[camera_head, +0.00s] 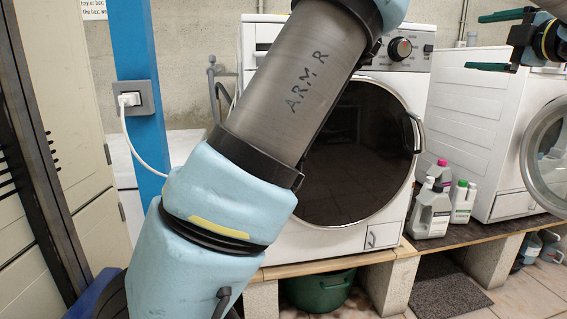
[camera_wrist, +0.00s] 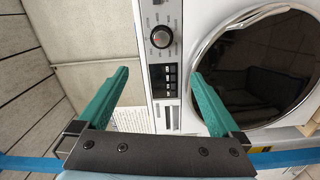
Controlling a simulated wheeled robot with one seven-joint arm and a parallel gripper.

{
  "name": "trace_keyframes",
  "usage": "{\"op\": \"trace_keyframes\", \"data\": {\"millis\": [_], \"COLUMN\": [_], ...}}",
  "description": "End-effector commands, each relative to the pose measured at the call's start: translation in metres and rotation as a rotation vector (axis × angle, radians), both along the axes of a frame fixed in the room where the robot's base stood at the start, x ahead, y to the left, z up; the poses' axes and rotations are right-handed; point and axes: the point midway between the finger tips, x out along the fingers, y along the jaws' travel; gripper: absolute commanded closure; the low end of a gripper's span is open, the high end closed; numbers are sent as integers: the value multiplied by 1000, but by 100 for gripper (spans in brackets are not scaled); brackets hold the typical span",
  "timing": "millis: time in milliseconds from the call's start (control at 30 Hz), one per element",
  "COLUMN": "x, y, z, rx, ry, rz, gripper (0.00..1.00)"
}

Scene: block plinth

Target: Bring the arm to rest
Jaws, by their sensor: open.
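My arm (camera_head: 300,90) crosses the middle of the head view from lower left to top, marked "ARM R". My gripper (camera_head: 483,42) is at the top right of the head view, its green fingers spread apart and pointing left. In the wrist view my gripper (camera_wrist: 160,76) has both green fingers apart with nothing between them. Past the fingers, in the wrist view, are a dial (camera_wrist: 161,37) and the round dark door (camera_wrist: 250,70) of a white machine.
A white front-loading machine (camera_head: 420,75) stands behind my arm on a plinth (camera_head: 330,258). A second machine (camera_head: 470,120) has its door open at right. Bottles (camera_head: 430,212) stand between them. A green tub (camera_head: 320,290) is below. A blue post (camera_head: 135,50) is at left.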

Motion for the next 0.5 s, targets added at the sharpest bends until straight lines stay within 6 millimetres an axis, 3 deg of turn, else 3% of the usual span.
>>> {"op": "trace_keyframes", "data": {"millis": [500], "x": [79], "y": [19], "z": [-4], "rx": [222], "ry": [-101], "rz": [-205], "gripper": [0]}}
